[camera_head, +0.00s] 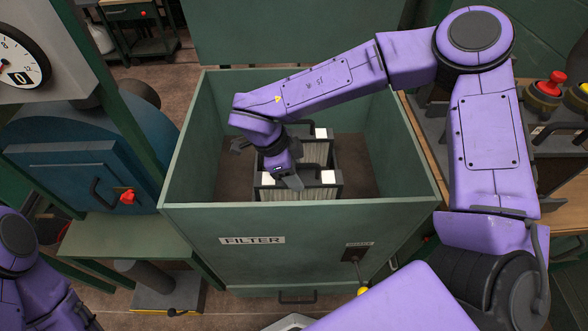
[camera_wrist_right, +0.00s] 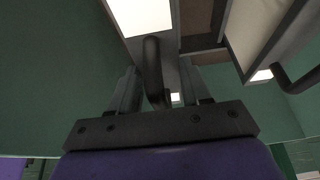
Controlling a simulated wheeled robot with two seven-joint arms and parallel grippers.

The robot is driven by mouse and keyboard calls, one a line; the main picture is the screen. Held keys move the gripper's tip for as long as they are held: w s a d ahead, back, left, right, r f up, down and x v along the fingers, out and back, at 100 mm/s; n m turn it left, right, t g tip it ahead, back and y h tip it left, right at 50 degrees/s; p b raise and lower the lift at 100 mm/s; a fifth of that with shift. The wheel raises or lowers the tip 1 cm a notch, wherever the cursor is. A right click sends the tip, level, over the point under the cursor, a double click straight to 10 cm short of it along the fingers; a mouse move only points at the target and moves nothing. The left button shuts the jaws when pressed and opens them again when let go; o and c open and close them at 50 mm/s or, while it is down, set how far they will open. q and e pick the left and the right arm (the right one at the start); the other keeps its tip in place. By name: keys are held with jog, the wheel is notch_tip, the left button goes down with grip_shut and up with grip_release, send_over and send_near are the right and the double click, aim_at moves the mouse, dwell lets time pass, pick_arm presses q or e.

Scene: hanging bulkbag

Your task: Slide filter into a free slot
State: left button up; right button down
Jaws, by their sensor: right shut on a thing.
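Two dark-framed filters with pale pleats and white top patches are inside the open green box (camera_head: 300,222) labelled FILTER. The front filter (camera_head: 327,178) is under my right gripper (camera_head: 289,181), and the back filter (camera_head: 320,134) stands behind it with its dark handle showing. My right gripper is shut on the front filter's dark handle; in the right wrist view this handle (camera_wrist_right: 153,68) is between the two fingers. The front filter's lower edge is hidden by the box's front wall, so I cannot tell how it sits in a slot. My left gripper is out of view.
Bare brown floor shows inside the box to the left (camera_head: 232,182) and right (camera_head: 362,180) of the filters. The box's high walls surround my right gripper. A blue machine (camera_head: 85,170) with a red knob stands left, and a wooden bench (camera_head: 430,130) right.

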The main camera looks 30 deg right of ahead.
jog(key=shift+f, duration=0.6)
jog(key=shift+c, duration=2.2)
grip_release()
jog(key=v, duration=1)
jog(key=shift+a+r, duration=0.15)
jog(key=shift+r, duration=0.15)
